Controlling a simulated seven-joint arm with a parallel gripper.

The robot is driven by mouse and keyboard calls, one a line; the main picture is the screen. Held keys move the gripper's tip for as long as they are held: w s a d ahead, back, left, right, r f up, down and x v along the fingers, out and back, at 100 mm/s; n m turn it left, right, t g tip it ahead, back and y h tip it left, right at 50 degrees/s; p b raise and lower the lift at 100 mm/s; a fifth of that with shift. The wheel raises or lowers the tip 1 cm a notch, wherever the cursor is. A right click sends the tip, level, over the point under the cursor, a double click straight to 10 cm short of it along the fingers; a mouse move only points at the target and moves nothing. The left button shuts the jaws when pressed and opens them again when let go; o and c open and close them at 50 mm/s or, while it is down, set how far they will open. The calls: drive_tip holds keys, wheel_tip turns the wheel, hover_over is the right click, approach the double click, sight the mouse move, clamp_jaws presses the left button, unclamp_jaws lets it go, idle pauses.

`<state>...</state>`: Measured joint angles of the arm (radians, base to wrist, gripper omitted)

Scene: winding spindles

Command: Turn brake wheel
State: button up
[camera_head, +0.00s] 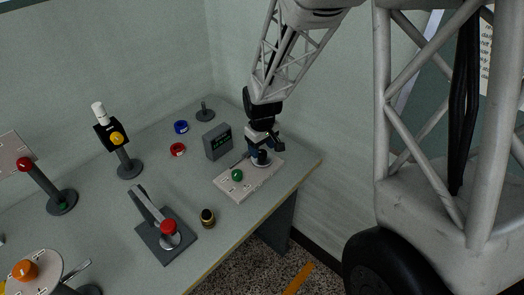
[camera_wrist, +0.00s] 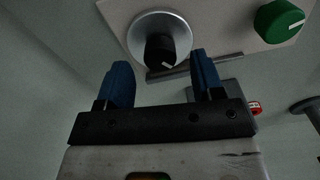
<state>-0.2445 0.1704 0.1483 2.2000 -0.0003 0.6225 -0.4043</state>
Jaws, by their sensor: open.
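A pale plate (camera_head: 232,191) at the table's right end carries a green knob (camera_head: 237,175) and a silver disc (camera_head: 261,165) with a black centre knob. No label shows which is the brake wheel. I cannot tell contact.
A grey box with a green display (camera_head: 218,142) stands just behind the plate. Red (camera_head: 177,149) and blue (camera_head: 181,127) rings lie behind it. A black cylinder (camera_head: 207,218) and a red-knobbed lever base (camera_head: 169,228) stand to the left. The table's front edge is close.

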drive_tip(key=shift+f, duration=1)
drive_tip(key=c, duration=0.9)
